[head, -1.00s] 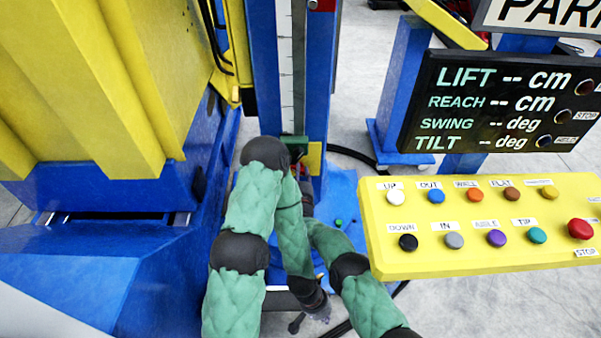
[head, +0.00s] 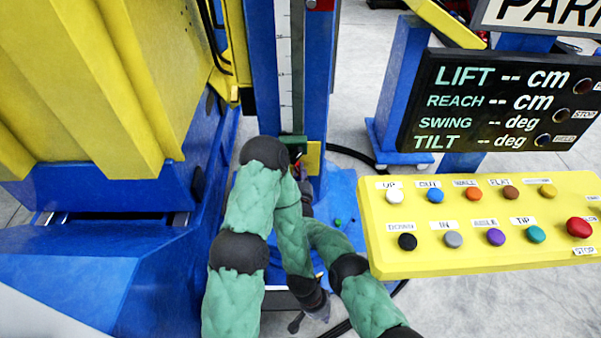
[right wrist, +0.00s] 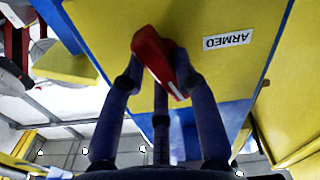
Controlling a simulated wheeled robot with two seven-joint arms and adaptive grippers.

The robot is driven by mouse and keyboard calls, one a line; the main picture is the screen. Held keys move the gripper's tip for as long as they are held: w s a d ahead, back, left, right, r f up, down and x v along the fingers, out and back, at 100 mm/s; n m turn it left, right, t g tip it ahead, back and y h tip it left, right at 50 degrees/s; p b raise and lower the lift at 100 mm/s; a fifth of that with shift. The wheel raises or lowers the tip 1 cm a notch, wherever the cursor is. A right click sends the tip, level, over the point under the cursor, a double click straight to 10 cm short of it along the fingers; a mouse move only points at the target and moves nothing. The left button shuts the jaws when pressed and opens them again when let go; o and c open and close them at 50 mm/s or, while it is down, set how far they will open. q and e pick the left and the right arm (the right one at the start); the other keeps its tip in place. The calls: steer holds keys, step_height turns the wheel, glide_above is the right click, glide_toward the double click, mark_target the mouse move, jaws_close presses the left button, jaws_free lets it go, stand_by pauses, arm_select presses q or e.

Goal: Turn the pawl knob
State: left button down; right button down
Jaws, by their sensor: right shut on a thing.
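The red pawl knob (right wrist: 150,52) shows in the right wrist view on a yellow plate (right wrist: 215,75), beside an "ARMED" label (right wrist: 227,41) that reads upside down. It stands slanted across the picture. My right gripper (right wrist: 159,78) is shut on the knob, with dark fingers on either side of it. In the head view my right gripper (head: 305,190) is a small dark shape at the foot of the blue column, partly hidden by my green arm. My left gripper (head: 317,309) hangs lower, away from the knob; its fingers are too small to read.
A yellow button panel (head: 470,261) stands at the right, below a black readout board (head: 492,60). The blue column (head: 318,75) with a scale rises behind my arms. A large yellow and blue machine body (head: 80,90) fills the left. A dark cable (head: 350,152) runs behind.

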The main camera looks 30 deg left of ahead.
steer(key=shift+f, duration=0.1)
stand_by(0.3)
steer(key=c, duration=0.9)
jaws_free()
steer(key=shift+c, duration=0.2)
